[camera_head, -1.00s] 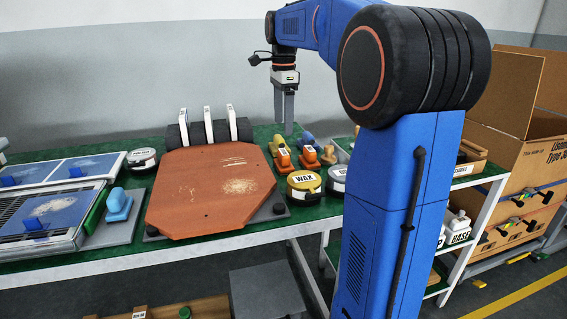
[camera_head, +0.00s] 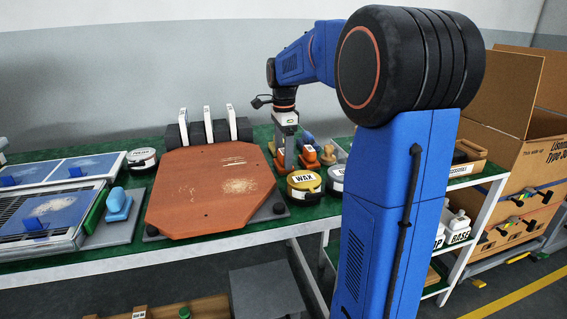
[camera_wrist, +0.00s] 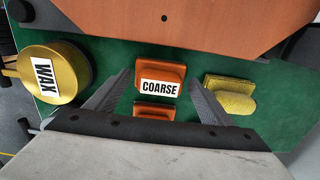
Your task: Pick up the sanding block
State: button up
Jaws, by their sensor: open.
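The sanding block is an orange block with a white COARSE label (camera_wrist: 160,71), on the green bench top in the wrist view. My gripper (camera_wrist: 157,94) is open, with one finger to the left of this block and one to the right. A second orange block (camera_wrist: 155,108) lies just below it, partly hidden by my gripper body; I cannot read a label on it. In the head view my gripper (camera_head: 286,164) points straight down among the small tools, and its fingers partly cover one orange block. Another orange block (camera_head: 309,155) stands to their right.
A yellow WAX tin (camera_head: 304,183) stands in front of my gripper, and it is at left in the wrist view (camera_wrist: 72,70). A yellow sponge-like piece (camera_wrist: 231,94) lies beyond my right finger. A large orange-brown board (camera_head: 205,195) fills the bench to the left.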

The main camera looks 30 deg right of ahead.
jog(key=shift+f, duration=0.15)
jog(key=c, duration=0.8)
jog(key=shift+c, duration=0.2)
notch_tip(320, 180, up, 10)
jog(key=shift+r, duration=0.1)
jog(key=shift+o, duration=0.7)
